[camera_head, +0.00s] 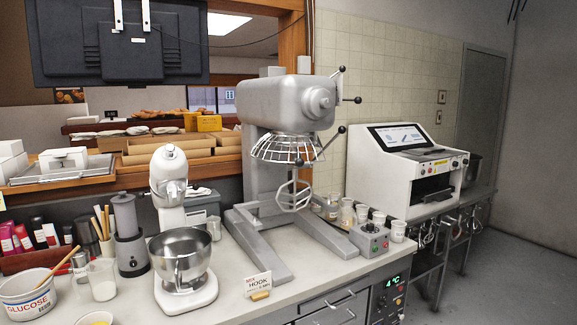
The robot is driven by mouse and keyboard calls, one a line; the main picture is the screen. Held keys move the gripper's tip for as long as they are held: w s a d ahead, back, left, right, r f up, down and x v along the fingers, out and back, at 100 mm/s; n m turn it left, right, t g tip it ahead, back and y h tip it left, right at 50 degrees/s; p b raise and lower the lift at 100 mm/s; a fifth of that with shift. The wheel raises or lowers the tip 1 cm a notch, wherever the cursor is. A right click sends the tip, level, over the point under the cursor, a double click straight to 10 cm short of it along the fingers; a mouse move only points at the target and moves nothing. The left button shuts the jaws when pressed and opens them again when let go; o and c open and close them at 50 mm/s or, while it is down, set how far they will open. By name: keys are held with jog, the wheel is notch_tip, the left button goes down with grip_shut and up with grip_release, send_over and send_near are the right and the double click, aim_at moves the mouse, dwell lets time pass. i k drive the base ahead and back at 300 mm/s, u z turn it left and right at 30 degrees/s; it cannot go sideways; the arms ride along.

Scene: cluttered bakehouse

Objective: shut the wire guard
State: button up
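The wire guard (287,149) is a flared cage of pale metal bars under the head of the large grey stand mixer (287,104). Bars show across its front, and I cannot tell whether it is fully round or swung partly aside. A black-knobbed lever (331,140) stands out at its right side. A grey beater (294,194) hangs below the guard, with no bowl around it. My gripper is not in view.
A small white mixer with a steel bowl (181,262) stands left of the large mixer. A control box (370,239) and several paper cups stand to its right. A small hook sign (258,283) stands at the counter's front edge. Grey floor (500,285) is clear at right.

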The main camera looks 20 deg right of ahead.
aim_at(299, 161)
jog(key=u, duration=0.05)
jog(key=i, duration=0.85)
